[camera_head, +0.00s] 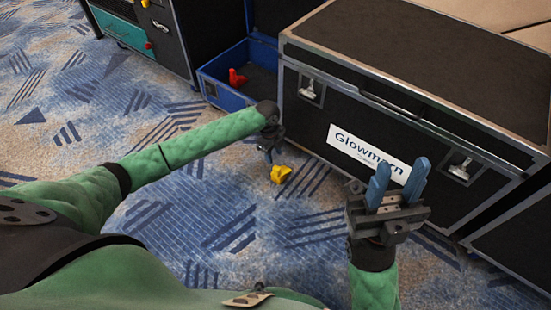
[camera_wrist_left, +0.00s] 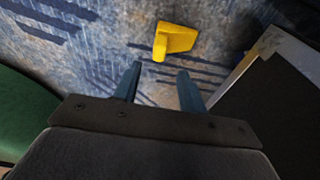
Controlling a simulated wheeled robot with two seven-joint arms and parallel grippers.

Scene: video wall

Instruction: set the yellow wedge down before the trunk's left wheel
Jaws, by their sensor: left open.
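The yellow wedge (camera_head: 281,174) lies on the patterned carpet, close to the lower left front of the black trunk (camera_head: 400,122) with the Glowmarn label. I cannot make out the trunk's left wheel. My left gripper (camera_head: 267,156) is just above and to the left of the wedge. In the left wrist view the wedge (camera_wrist_left: 176,41) lies beyond the open, empty fingertips of that gripper (camera_wrist_left: 160,70), not between them. The trunk's metal-edged corner (camera_wrist_left: 235,75) is to the right there. My right gripper (camera_head: 401,170) is open and empty, in front of the trunk.
A blue open box (camera_head: 226,95) with a red object (camera_head: 237,77) inside stands left of the trunk. A dark cabinet with a teal drawer (camera_head: 120,30) stands at the upper left. The carpet (camera_head: 70,110) at the left is clear.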

